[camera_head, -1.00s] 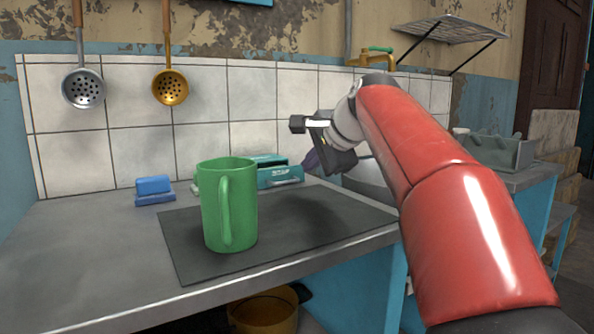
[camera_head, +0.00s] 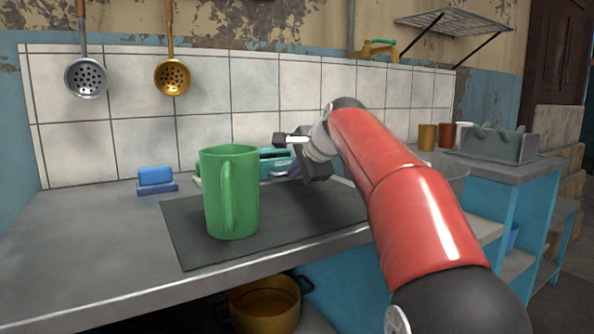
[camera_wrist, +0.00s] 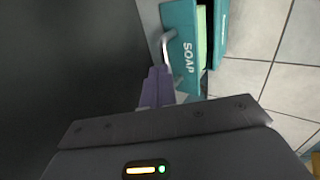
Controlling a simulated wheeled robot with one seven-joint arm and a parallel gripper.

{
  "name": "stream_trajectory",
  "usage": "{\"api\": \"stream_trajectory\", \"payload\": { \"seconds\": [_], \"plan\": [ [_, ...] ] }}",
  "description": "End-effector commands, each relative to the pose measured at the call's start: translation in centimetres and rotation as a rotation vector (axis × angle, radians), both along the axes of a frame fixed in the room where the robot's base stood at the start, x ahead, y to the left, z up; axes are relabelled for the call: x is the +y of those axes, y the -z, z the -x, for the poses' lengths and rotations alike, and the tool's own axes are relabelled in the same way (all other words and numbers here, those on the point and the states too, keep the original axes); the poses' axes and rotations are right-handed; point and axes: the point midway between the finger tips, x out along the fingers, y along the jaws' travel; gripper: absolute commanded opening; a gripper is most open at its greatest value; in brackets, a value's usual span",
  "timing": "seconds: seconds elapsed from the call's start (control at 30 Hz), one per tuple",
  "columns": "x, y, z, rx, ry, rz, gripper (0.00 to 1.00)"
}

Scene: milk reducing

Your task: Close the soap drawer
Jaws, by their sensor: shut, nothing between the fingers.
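The teal soap box shows in the wrist view with its drawer front (camera_wrist: 183,50), marked SOAP, pulled out from the casing (camera_wrist: 221,35). A pale interior shows in the gap between them. My gripper (camera_wrist: 158,85) has shut purple fingers close beside the drawer's silver handle; I cannot tell whether they touch it. In the head view the soap box (camera_head: 272,158) stands at the back of the counter, partly hidden by the green mug and my wrist. My gripper (camera_head: 296,170) is at its right end.
A green mug (camera_head: 232,192) stands on the dark mat (camera_head: 300,215) in front of the soap box. A blue sponge (camera_head: 155,176) lies to the left. A tiled wall (camera_head: 257,97) rises behind the counter, with ladles hanging on it. The mat's right part is clear.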

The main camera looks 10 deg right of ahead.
Motion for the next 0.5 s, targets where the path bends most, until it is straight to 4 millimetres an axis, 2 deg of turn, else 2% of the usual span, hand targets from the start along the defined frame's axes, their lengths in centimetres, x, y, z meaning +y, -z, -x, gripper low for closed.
{"api": "stream_trajectory", "payload": {
  "seconds": [0.17, 0.4, 0.5],
  "plan": [
    [0.5, -0.6, -1.6, 0.005, -0.002, -0.001, 0.00],
    [1.9, -0.7, -5.7, 0.006, -0.003, -0.001, 0.00],
    [2.2, -0.5, -6.9, 0.004, -0.001, -0.001, 0.00]
  ]
}}
